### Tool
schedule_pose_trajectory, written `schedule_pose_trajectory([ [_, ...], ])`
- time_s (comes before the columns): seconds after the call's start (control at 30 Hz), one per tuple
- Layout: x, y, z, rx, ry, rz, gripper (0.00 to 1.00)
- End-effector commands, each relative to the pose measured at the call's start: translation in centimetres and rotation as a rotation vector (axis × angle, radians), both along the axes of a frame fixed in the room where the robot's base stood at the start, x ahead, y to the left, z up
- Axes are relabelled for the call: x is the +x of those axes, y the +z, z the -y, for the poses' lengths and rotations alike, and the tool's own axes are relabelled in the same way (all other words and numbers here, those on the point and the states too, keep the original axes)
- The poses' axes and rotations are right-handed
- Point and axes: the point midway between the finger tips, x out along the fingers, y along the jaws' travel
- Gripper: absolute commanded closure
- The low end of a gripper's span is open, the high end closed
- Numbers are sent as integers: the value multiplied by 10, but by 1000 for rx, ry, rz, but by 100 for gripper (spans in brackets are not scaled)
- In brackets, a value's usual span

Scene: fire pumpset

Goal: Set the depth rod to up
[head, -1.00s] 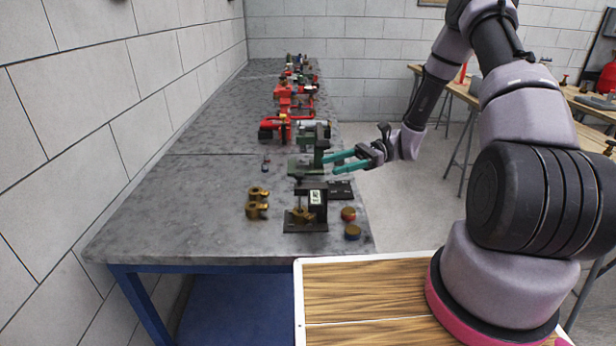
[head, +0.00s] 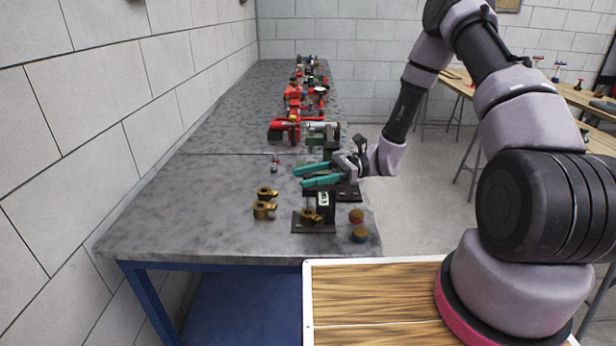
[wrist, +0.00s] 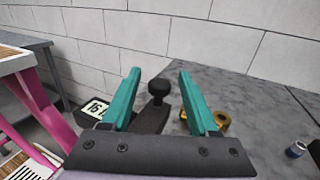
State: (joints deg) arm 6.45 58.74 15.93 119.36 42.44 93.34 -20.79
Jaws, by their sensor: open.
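A small fixture with a black base (head: 300,228) stands near the table's front edge. It carries a black block with a white label (head: 324,199) and a brass-coloured part (head: 311,215). In the wrist view the label (wrist: 97,106) shows at left, beside a dark post topped by a round black knob (wrist: 158,87), which I take for the depth rod. My gripper (head: 299,177) is open and empty, its teal fingers pointing left above the table. In the wrist view the knob appears between the fingers (wrist: 158,73), apart from both. I cannot tell the rod's height setting.
Brass fittings (head: 265,210) lie left of the fixture, and two round caps (head: 356,216) lie to its right. A small bottle-like item (head: 274,164) stands farther back. Red machinery (head: 290,130) lines the far table. The table's left side (head: 180,210) is clear.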

Motion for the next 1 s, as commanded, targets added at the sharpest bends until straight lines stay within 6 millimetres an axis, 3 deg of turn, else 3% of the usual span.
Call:
schedule_pose_trajectory([
  [0.2,0,0,0,0,0,0,40],
  [0.37,0,0,0,0,0,0,100],
  [1.0,1,0,0,0,-1,0,100],
])
